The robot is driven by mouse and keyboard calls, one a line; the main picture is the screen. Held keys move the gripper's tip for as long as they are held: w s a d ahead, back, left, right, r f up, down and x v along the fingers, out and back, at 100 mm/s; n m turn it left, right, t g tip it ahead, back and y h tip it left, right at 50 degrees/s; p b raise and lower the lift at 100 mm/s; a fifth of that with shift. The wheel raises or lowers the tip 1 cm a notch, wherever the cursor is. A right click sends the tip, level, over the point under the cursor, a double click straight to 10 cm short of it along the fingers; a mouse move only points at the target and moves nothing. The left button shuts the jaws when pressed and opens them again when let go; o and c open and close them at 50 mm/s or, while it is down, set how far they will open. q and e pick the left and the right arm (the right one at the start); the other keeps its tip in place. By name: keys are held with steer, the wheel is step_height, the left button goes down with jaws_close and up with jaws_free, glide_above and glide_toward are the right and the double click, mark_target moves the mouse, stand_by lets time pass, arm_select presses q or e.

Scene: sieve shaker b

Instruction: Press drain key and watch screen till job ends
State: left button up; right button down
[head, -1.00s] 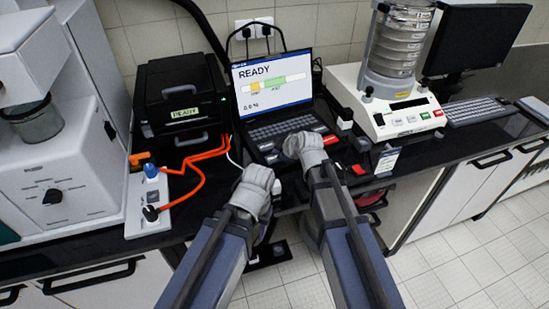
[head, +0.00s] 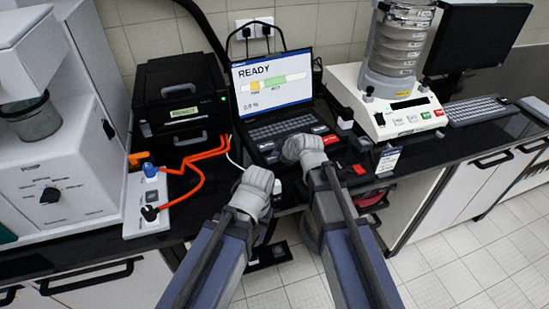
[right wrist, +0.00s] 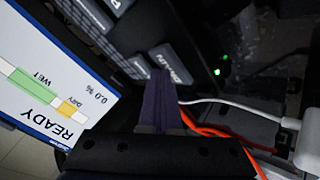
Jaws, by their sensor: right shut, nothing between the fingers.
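The screen (head: 272,80) shows READY, a yellow and green bar and 0.0 %. It also shows in the right wrist view (right wrist: 40,92). The drain key (right wrist: 172,64), a dark key with pale lettering, is just beyond my right fingertips in the right wrist view. My right gripper (right wrist: 160,82) is shut and empty, with its tips at or very near that key; I cannot tell whether they touch. In the head view the right gripper (head: 302,148) is over the panel below the screen. My left gripper (head: 252,192) is in front of the counter edge, its fingers hidden.
A black box (head: 180,92) with a pale label strip stands left of the screen. Orange cables (head: 200,160) run from it to a white power strip (head: 148,205). A sieve shaker (head: 405,110) stands right. A white cable (right wrist: 225,100) passes near my right gripper.

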steer(key=shift+f, duration=0.3)
steer(key=shift+r, duration=0.2)
stand_by(0.3)
steer(key=shift+r+p, duration=0.7)
steer(key=shift+r, duration=0.05)
step_height(320, 180, up, 5)
steer(key=p, duration=0.5)
steer(key=shift+s+d+f, duration=0.1)
stand_by(0.7)
